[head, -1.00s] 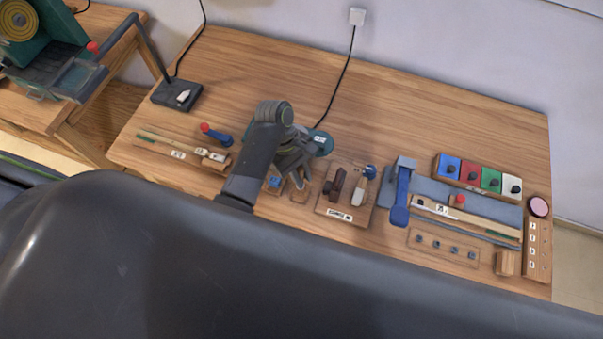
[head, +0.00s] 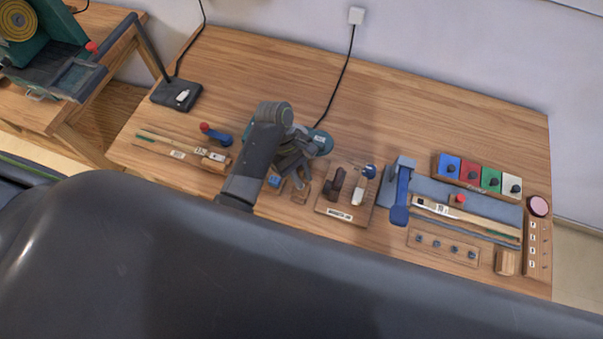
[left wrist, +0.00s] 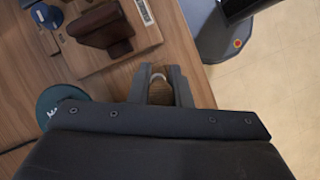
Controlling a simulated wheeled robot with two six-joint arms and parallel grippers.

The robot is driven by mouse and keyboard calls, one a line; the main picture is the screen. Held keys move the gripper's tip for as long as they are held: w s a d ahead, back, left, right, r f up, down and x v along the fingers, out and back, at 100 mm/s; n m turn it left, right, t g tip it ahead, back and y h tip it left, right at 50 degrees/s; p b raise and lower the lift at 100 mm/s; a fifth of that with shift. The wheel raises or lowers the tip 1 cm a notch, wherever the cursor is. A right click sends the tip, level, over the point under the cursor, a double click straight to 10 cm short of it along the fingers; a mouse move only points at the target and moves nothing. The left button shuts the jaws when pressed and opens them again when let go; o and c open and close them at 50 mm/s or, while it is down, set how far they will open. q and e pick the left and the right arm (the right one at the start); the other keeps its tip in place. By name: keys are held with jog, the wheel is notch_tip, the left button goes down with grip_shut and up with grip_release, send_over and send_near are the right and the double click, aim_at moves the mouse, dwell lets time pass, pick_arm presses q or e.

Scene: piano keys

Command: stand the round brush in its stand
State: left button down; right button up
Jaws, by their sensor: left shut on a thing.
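My left gripper (left wrist: 158,88) points down over the front middle of the table, and it also shows in the head view (head: 298,177). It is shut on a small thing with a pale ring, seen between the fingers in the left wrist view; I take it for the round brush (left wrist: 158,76). The fingers and arm hide most of it. A small wooden block (head: 301,193) is just below the fingers in the head view; I cannot tell whether it is the stand, or whether the brush touches it.
A wooden board (head: 331,209) with a dark brown block (head: 336,186) and a pale upright piece (head: 358,193) stands close right of the gripper. A small blue block (head: 273,181) is close left. A teal disc (head: 322,142) lies behind.

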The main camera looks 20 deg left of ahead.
pick_arm(q)
jog(key=shift+f+b, duration=0.3)
jog(key=shift+f, duration=0.6)
jog(key=shift+f, duration=0.1)
dwell(0.4)
jog(key=shift+f+b, duration=0.45)
jog(key=shift+f, duration=1.3)
dwell(1.4)
jog(key=c, duration=0.9)
grip_release()
jog(key=shift+o, duration=0.2)
jog(key=shift+r, duration=0.1)
jog(key=shift+r+p, duration=0.9)
jog(key=shift+r, duration=2.5)
